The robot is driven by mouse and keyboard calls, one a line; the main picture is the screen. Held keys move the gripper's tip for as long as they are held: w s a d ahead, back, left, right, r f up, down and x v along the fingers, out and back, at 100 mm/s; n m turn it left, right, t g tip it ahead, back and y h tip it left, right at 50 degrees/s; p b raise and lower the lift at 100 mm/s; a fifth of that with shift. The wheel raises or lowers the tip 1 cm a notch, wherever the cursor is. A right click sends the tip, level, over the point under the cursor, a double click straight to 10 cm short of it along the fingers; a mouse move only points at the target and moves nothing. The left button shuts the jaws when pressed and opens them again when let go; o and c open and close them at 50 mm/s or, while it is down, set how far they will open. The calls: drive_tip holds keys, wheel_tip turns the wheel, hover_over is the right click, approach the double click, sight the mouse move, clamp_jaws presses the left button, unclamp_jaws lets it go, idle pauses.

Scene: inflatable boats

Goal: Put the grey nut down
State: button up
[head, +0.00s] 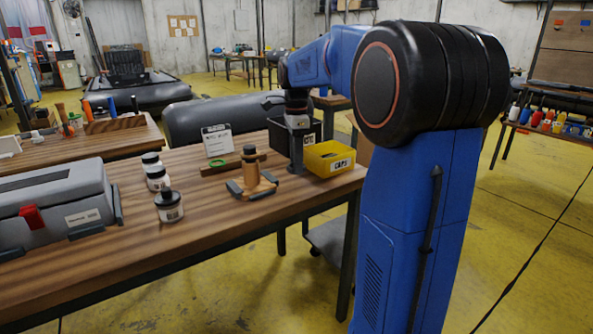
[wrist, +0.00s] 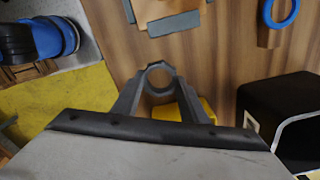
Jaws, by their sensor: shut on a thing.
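My gripper (wrist: 157,88) is shut on the grey nut (wrist: 158,65), a ring held between its two fingertips in the wrist view. Wood of the bench shows behind and through the nut; I cannot tell the exact gap below it. In the head view my gripper (head: 296,150) points down over the right end of the bench (head: 200,215), between a black bin and a yellow bin. The nut cannot be made out there.
The yellow CAPS bin (head: 330,158) and black bin (head: 275,135) stand close to my gripper. Bottles (head: 169,207) and a grey toolbox (head: 60,205) stand farther left. Bare wood lies in front.

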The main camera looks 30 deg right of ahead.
sight(296, 181)
drive_tip(key=shift+f, duration=1.65)
drive_tip(key=shift+f, duration=0.25)
drive_tip(key=o, duration=1)
wheel_tip(296, 181, up, 13)
drive_tip(key=s+a+f+n+t, duration=0.1)
drive_tip(key=s+a+f+n, duration=0.2)
drive_tip(key=s+a+n, duration=0.4)
drive_tip(key=s+a+f+n+t, duration=0.1)
drive_tip(key=s+a+f+n, duration=0.3)
drive_tip(key=s, duration=0.5)
drive_tip(key=s+a+f+n+t, duration=0.1)
drive_tip(key=s+f+n, duration=0.2)
drive_tip(key=s+f, duration=0.1)
drive_tip(key=s+a+f+n+t, duration=0.1)
drive_tip(key=s+a+f+n, duration=0.1)
drive_tip(key=s+f+n, duration=0.2)
drive_tip(key=s+a+f+n, duration=0.2)
drive_tip(key=s+f+n, duration=0.2)
drive_tip(key=s+f, duration=0.1)
drive_tip(key=shift+s+f+t, duration=0.35)
drive_tip(key=shift+s+t, duration=0.05)
drive_tip(key=shift+s, duration=0.2)
